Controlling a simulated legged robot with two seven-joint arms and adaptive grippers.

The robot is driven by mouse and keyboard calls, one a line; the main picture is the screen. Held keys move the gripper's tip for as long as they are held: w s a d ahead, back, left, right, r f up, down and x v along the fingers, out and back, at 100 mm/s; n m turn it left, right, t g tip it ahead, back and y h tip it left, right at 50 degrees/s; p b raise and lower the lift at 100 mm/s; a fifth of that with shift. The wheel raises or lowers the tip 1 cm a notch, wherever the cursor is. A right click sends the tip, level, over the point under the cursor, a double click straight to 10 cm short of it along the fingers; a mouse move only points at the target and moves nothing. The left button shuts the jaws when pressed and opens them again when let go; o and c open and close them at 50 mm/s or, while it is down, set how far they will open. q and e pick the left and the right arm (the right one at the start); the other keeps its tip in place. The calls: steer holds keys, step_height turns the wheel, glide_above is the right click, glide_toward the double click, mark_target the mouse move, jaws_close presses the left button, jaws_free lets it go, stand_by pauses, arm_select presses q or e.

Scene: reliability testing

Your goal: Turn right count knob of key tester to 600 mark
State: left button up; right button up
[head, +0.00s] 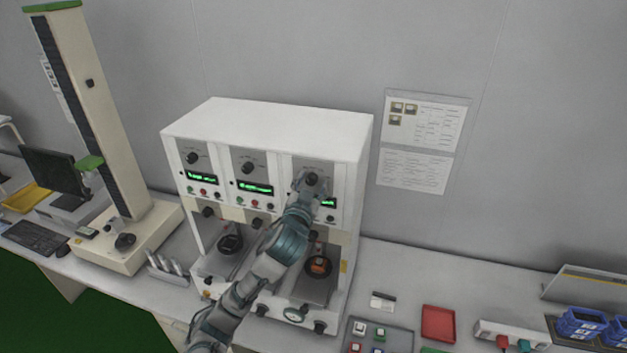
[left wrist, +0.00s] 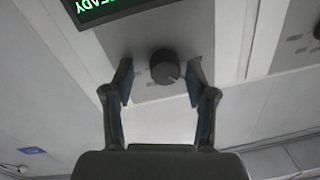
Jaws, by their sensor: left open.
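The key tester (head: 270,125) is a white box with several panels, each with a dark knob and a green display. The right count knob (head: 312,179) is on its rightmost panel. In the left wrist view the black knob (left wrist: 164,67) sits between my two fingers, near the fingertips, and neither finger visibly touches it. My left gripper (head: 309,186) is open in front of this panel and partly covers the panel and its display; it also shows in the left wrist view (left wrist: 160,84). The scale marks around the knob are too small to read. My right gripper is not in view.
Below the panels are test bays with dark fixtures (head: 319,266). A tall test stand (head: 90,110) is at the left. A red tray (head: 438,323), a power strip (head: 512,334) and blue bins (head: 580,323) are at the right. The wall behind carries posted sheets (head: 425,125).

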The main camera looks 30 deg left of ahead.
arm_select(q)
steer(key=shift+s+a, duration=0.25)
steer(key=shift+a, duration=0.05)
steer(key=shift+c, duration=0.5)
steer(key=shift+a, duration=0.15)
steer(key=c, duration=0.4)
steer(key=shift+w, duration=0.1)
jaws_close()
steer(key=shift+d, duration=0.25)
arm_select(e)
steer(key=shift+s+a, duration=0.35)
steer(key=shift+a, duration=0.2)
arm_select(q)
steer(key=shift+r, duration=0.1)
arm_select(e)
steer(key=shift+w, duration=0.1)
arm_select(q)
steer(key=shift+a+m, duration=0.1)
steer(key=shift+m, duration=0.2)
steer(key=m, duration=0.4)
steer(key=shift+m, duration=1.5)
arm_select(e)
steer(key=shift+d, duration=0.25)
arm_select(q)
steer(key=shift+t, duration=0.3)
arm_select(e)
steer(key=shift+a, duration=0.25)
